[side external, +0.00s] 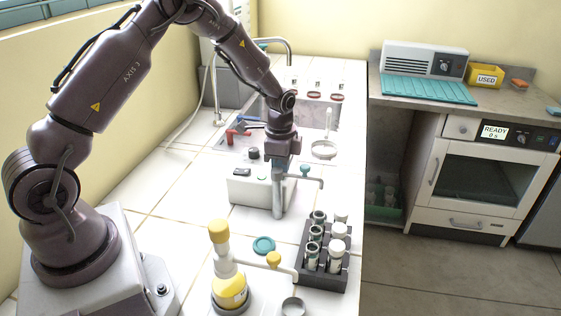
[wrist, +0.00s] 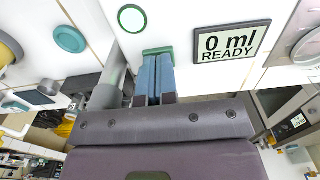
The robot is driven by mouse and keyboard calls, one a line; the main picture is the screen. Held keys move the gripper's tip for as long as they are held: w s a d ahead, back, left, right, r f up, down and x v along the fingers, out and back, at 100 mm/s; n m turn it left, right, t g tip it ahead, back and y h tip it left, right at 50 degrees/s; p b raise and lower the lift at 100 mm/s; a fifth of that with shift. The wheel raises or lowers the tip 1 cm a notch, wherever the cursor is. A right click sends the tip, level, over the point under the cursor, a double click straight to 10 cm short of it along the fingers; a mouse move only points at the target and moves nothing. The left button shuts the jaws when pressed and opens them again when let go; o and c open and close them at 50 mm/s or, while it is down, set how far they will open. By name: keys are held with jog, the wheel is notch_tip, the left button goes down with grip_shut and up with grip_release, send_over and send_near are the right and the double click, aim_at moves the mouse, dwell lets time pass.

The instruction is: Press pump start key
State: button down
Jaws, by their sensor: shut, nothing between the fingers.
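The pump is a white box (side external: 245,190) on the counter, with a grey post (side external: 278,196) and a side spout at its front right. Its display (wrist: 231,43) reads "0 ml READY" in the wrist view. A round green-rimmed button (wrist: 131,18) lies left of the display. A green rectangular key (wrist: 158,50) shows at my fingertips, partly covered by them. Which of the two is the start key I cannot read. My gripper (wrist: 155,60) is shut and empty, its tips over the rectangular key; whether they touch it I cannot tell. In the side view the fingertips are hidden.
A dark rack (side external: 323,276) with several capped tubes stands in front of the pump. A yellow-capped bottle (side external: 230,290) and a teal lid (side external: 263,245) are nearby. The sink (side external: 320,115) is behind. Clear counter (side external: 175,205) lies left of the pump.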

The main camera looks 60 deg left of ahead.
jog(key=shift+f, duration=0.95)
jog(key=shift+s, duration=0.1)
notch_tip(320, 180, up, 15)
jog(key=shift+w, duration=0.35)
jog(key=shift+r, duration=0.1)
